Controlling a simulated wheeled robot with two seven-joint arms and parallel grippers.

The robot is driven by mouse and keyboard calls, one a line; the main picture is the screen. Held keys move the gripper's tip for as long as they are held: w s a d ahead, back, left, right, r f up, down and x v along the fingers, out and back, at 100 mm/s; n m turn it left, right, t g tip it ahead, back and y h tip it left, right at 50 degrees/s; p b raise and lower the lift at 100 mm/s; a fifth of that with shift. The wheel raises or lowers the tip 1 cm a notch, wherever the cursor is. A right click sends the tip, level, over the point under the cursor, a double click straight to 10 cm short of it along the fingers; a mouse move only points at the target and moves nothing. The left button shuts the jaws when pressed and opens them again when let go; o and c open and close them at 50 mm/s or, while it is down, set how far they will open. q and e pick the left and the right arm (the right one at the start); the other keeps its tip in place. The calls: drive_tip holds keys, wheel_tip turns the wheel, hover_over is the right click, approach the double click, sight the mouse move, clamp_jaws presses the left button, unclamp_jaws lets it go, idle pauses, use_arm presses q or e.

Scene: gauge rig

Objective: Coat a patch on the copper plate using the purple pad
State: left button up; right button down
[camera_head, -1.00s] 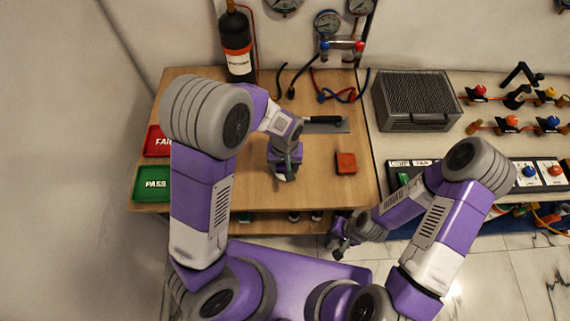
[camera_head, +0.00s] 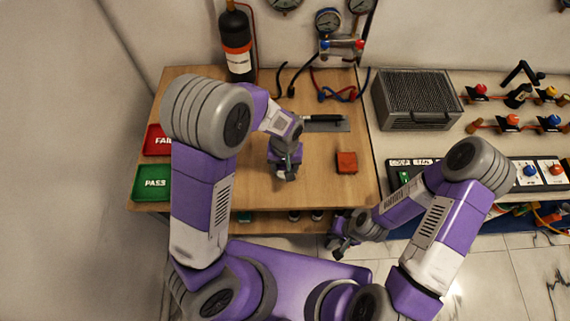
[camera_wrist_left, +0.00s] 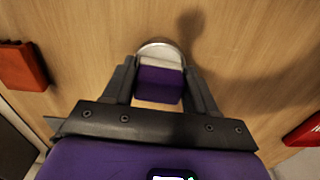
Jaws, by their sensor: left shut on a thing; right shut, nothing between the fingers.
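My left gripper (camera_head: 287,175) is over the wooden table, pointing down. In the left wrist view its two fingers (camera_wrist_left: 160,88) are shut on the purple pad (camera_wrist_left: 160,84), a purple block with a pale layer and a rounded grey edge beyond it. In the head view the pad is mostly hidden by the gripper. An orange-red square plate (camera_head: 346,162), which looks like the copper plate, lies on the table to the right of this gripper, apart from it. It also shows at the left of the left wrist view (camera_wrist_left: 22,66). My right gripper (camera_head: 342,247) is shut and empty, in front of the table.
The wooden table (camera_head: 240,195) is bare around the left gripper. A grey flat plate (camera_head: 338,127) with a black-handled tool lies behind. Red FAIL (camera_head: 157,141) and green PASS (camera_head: 151,184) trays are at left. A black bottle (camera_head: 236,45) and cables stand at the back.

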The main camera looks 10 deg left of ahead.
use_arm(q)
drive_tip(key=shift+s, duration=0.1)
idle(0.4)
wheel_tip(320, 180, up, 7)
drive_tip(key=p, duration=0.6)
idle(0.5)
